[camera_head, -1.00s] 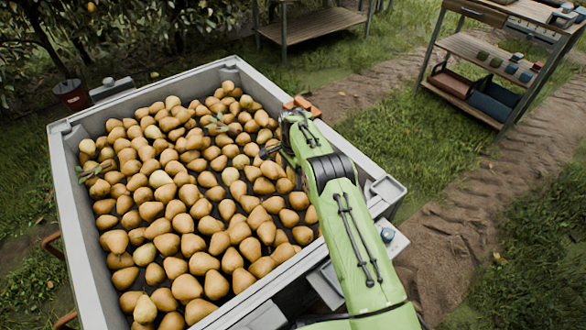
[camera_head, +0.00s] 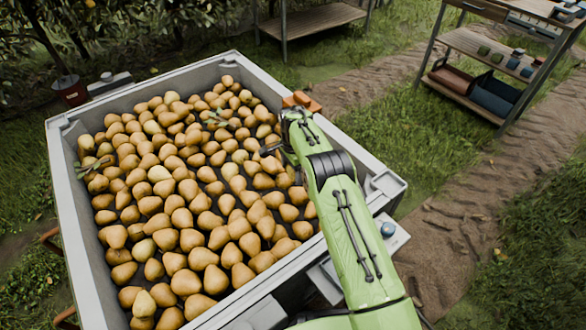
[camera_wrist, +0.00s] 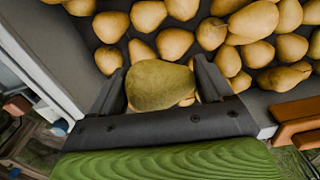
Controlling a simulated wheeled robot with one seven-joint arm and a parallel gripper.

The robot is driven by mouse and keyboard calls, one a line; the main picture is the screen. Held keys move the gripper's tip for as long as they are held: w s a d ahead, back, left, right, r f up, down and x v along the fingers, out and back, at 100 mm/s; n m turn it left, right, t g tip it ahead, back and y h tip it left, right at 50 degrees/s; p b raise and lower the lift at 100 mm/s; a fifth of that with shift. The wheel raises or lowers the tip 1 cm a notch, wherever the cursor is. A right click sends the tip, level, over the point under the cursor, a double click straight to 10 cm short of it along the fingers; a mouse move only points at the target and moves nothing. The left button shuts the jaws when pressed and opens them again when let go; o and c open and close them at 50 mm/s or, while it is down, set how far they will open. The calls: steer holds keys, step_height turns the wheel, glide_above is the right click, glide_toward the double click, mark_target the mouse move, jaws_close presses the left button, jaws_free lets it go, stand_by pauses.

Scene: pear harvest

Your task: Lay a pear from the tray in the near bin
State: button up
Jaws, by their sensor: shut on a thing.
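My gripper (camera_wrist: 163,82) is shut on a greenish-yellow pear (camera_wrist: 160,86), with one dark finger on each side of it. In the head view my gripper (camera_head: 272,149) is at the right side of a large grey bin (camera_head: 62,190), inside its rim; the held pear is hidden there by my arm. The bin holds many yellow-brown pears (camera_head: 160,190). In the wrist view, other pears (camera_wrist: 254,20) lie just beyond the held one. I cannot tell whether the held pear touches them. No separate tray of pears can be made out.
A wooden shelf stand (camera_head: 480,50) with small containers is at upper right. A low wooden table (camera_head: 312,24) stands behind. Leafy twigs (camera_head: 92,166) lie on the pears. A dirt path runs at right.

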glide_above(293, 199)
steer(key=shift+f, duration=4.05)
steer(key=shift+s+d+f, duration=0.1)
steer(key=shift+f, duration=2.4)
steer(key=o, duration=1)
steer(key=shift+r, duration=0.1)
